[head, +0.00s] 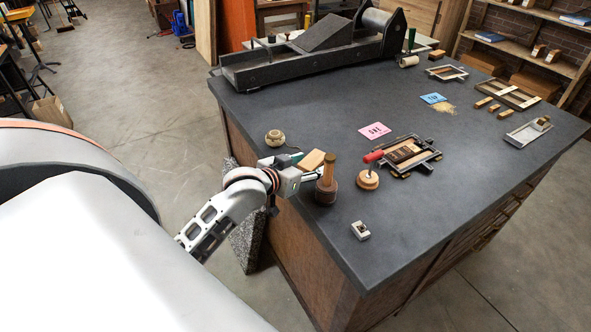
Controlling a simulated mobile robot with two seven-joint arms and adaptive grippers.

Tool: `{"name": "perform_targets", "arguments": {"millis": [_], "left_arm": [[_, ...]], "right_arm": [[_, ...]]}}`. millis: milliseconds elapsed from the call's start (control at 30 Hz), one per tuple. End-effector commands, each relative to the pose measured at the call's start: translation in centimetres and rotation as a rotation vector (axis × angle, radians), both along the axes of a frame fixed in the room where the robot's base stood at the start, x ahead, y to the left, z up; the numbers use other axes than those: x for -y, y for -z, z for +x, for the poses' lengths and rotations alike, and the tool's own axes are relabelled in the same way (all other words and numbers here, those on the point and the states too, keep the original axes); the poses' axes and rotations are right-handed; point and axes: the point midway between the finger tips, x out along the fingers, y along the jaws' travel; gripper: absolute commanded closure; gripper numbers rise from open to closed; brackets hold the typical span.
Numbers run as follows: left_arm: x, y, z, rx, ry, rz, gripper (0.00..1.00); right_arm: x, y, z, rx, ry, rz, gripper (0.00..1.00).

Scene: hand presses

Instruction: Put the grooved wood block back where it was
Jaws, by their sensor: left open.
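A light tan wood block (311,160) lies by the left edge of the dark table top (330,100). No groove can be made out on it at this size. My left gripper (306,168) is open at the table's left edge, right beside the block in the picture. Its fingers cover part of the near side of the block. I cannot tell whether they touch it or whether the block is between them. My right gripper is not in view.
A press (310,55) fills the back.

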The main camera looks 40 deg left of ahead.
Motion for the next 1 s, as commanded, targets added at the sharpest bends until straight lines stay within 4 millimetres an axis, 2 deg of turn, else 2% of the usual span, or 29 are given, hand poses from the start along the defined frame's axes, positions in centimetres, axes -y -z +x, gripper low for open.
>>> {"name": "perform_targets", "arguments": {"millis": [200, 433, 633, 1000], "left_arm": [[0.0, -1.8, -4.4, 0.0, 0.001, 0.002, 0.49], [0.0, -3.1, -7.8, -0.001, 0.0, 0.001, 0.49], [0.0, -3.7, -8.8, 0.0, 0.0, 0.001, 0.49], [0.0, -3.7, -8.9, 0.0, 0.0, 0.001, 0.49]], "right_arm": [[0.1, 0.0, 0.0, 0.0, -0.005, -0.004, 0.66], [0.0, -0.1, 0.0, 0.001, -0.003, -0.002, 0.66], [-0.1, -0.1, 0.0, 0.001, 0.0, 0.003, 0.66], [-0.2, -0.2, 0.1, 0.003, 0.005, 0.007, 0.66]]}}
